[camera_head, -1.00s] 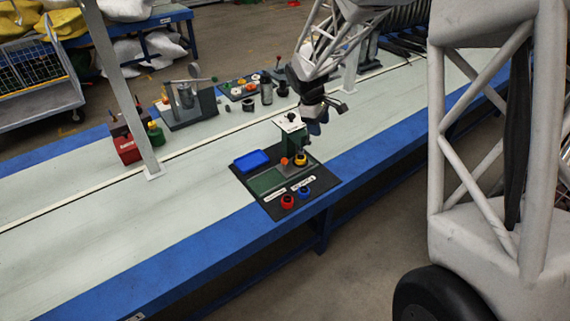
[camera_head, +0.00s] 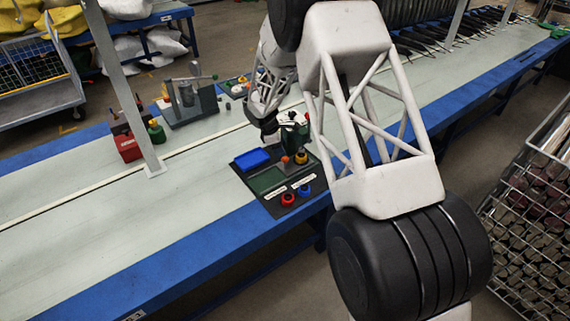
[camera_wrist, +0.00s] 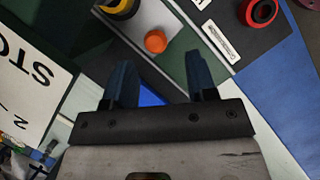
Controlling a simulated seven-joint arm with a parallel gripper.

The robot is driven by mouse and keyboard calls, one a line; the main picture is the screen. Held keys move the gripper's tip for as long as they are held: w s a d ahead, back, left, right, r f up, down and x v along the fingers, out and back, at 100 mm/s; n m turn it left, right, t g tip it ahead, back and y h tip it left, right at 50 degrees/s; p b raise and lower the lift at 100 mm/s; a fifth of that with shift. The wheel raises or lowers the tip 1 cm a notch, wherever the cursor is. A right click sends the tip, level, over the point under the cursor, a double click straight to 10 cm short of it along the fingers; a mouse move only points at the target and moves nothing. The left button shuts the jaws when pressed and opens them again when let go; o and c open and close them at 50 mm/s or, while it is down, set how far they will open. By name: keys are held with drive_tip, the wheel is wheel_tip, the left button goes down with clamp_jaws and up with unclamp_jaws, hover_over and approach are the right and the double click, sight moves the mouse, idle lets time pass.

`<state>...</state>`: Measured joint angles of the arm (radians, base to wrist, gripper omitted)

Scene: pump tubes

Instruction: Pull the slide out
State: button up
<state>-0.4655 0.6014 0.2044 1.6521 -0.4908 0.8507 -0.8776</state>
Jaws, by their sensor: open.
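The slide shows in the wrist view as a grey plate (camera_wrist: 177,32) with an orange knob (camera_wrist: 155,41) standing on it. In the head view the orange knob (camera_head: 285,159) stands on the black board (camera_head: 272,207), beside a green strip (camera_head: 266,179). My gripper (camera_wrist: 160,72) is open and empty. In the wrist view its two dark blue fingers lie to either side of and below the orange knob, apart from it. In the head view my gripper (camera_head: 270,135) is at the far side of the board, partly hidden by my arm.
A yellow-topped knob (camera_head: 301,158), a blue box (camera_head: 252,160), a red knob (camera_head: 288,199) and a blue knob (camera_head: 305,190) are on the board. A white lettered plate (camera_wrist: 30,75) is left of my fingers.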

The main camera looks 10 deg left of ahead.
sight(285, 163)
drive_tip(key=shift+w+a+f+n, duration=0.2)
drive_tip(key=shift+a+f, duration=0.15)
drive_tip(key=shift+f, duration=0.3)
drive_tip(key=shift+w+a+f+n, duration=0.1)
drive_tip(key=shift+a+f+n, duration=0.15)
drive_tip(key=shift+f, duration=0.35)
drive_tip(key=shift+f, duration=0.1)
drive_tip(key=shift+x, duration=3.8)
clamp_jaws()
